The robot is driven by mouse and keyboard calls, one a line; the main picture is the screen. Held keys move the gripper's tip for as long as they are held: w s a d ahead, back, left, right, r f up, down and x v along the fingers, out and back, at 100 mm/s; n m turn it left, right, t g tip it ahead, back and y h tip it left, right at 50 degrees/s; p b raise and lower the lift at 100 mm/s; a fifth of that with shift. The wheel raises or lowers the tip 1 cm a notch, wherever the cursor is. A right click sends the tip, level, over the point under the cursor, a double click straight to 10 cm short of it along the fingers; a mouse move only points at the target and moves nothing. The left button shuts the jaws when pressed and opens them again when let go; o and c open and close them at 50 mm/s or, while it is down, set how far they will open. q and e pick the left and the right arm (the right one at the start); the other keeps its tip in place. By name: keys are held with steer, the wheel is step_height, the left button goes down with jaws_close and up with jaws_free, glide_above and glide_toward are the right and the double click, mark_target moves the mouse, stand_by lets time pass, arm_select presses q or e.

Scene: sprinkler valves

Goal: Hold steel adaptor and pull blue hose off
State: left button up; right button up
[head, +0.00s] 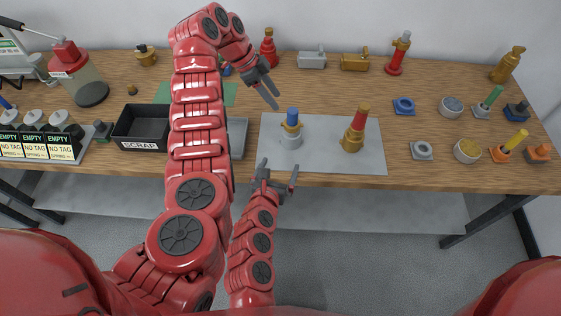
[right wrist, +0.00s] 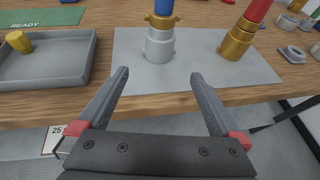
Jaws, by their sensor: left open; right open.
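The steel adaptor (head: 291,141) stands upright on the grey mat (head: 325,160), with a brass lugged collar (head: 291,127) above it and the short blue hose (head: 292,114) on top. In the right wrist view the steel adaptor (right wrist: 159,46) is straight ahead, beyond the fingertips, with the blue hose (right wrist: 164,7) cut by the top edge. My right gripper (head: 279,168) is open and empty at the table's front edge, just short of the adaptor. My left gripper (head: 272,98) is open and empty, behind and left of the blue hose, apart from it.
A brass adaptor with a red hose (head: 356,128) stands on the mat to the right. A grey tray (right wrist: 45,72) and the black SCRAP bin (head: 140,125) lie to the left. Several fittings and bowls (head: 467,150) fill the right side.

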mark_target(289, 143)
steer(key=x, duration=1.6)
steer(key=shift+w+a+f, duration=0.1)
steer(key=shift+w, duration=0.1)
steer(key=shift+w+f, duration=0.3)
steer(key=shift+w, duration=0.05)
jaws_close()
steer(key=shift+c, duration=2.3)
jaws_free()
steer(key=c, duration=0.9)
steer(key=shift+r, duration=0.1)
